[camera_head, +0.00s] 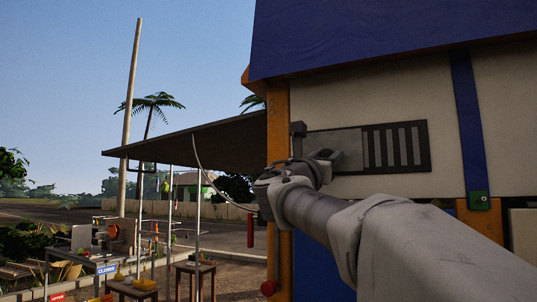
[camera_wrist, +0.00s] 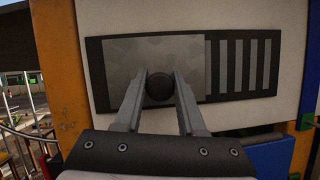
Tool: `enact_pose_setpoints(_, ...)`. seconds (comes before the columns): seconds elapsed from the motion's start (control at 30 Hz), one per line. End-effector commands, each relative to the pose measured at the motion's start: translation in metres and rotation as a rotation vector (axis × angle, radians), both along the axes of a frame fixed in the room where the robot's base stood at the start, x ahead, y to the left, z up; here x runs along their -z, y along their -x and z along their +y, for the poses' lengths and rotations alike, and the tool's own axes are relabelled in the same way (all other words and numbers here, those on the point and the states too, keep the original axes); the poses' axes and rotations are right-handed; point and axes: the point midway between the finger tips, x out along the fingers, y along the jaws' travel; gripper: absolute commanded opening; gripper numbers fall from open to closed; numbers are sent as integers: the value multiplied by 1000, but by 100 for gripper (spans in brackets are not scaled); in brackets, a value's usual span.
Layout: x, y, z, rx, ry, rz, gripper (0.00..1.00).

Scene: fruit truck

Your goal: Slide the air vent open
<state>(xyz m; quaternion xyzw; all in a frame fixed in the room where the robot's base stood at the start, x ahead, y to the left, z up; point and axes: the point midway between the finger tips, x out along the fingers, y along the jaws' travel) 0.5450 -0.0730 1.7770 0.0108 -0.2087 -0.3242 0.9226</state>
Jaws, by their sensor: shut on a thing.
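The air vent is a dark rectangular frame (camera_wrist: 243,91) on the pale truck wall, with several slots showing at its right end. It also shows in the head view (camera_head: 424,146). A grey sliding plate (camera_wrist: 130,55) covers the left and middle part of the frame, and a round black knob (camera_wrist: 160,88) sticks out of it. My gripper (camera_wrist: 160,80) has one finger on each side of the knob and is shut on it. In the head view my gripper (camera_head: 326,158) is at the vent's lower left and hides the knob.
An orange post (camera_head: 279,126) stands left of the vent. A blue panel (camera_head: 390,32) overhangs above, and a dark awning (camera_head: 190,143) reaches out left. A blue strap (camera_head: 467,120) runs down right of the vent. Small tables (camera_head: 195,267) stand outside at lower left.

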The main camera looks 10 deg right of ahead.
Motion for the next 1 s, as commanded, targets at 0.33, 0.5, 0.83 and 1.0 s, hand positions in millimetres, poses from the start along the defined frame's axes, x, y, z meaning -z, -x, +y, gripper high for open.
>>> enact_pose_setpoints(0.33,-2,-4,8,-3,2,-2,0)
enact_pose_setpoints(0.5,-2,-4,9,-6,2,-2,41)
enact_pose_setpoints(0.83,-1,-4,7,-2,1,-1,69)
enact_pose_setpoints(1.0,1,-2,8,-2,1,-1,69)
